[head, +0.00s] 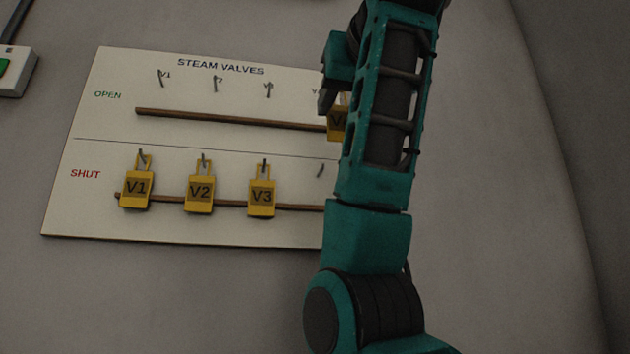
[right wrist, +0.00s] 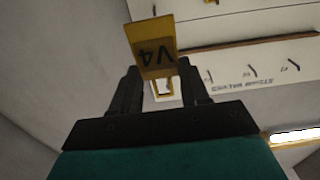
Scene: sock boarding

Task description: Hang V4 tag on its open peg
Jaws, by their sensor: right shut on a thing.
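The yellow V4 tag (head: 336,124) is partly hidden behind my right arm in the head view. My right gripper (head: 327,98) is at the right part of the board's OPEN row, mostly hidden by its own arm. In the right wrist view my right gripper (right wrist: 164,78) is shut on the V4 tag (right wrist: 152,45), with the tag's loop between the fingers. The V4 open peg (head: 316,91) shows only in part, just left of the gripper. I cannot tell whether the tag's loop touches it. My left gripper is not in view.
The white STEAM VALVES board (head: 110,140) has bare V1, V2 and V3 open pegs. The V1 tag (head: 137,189), V2 tag (head: 200,193) and V3 tag (head: 262,197) hang in the SHUT row. A bare shut peg (head: 320,171) is beside my arm. Brown rails (head: 230,118) cross the board.

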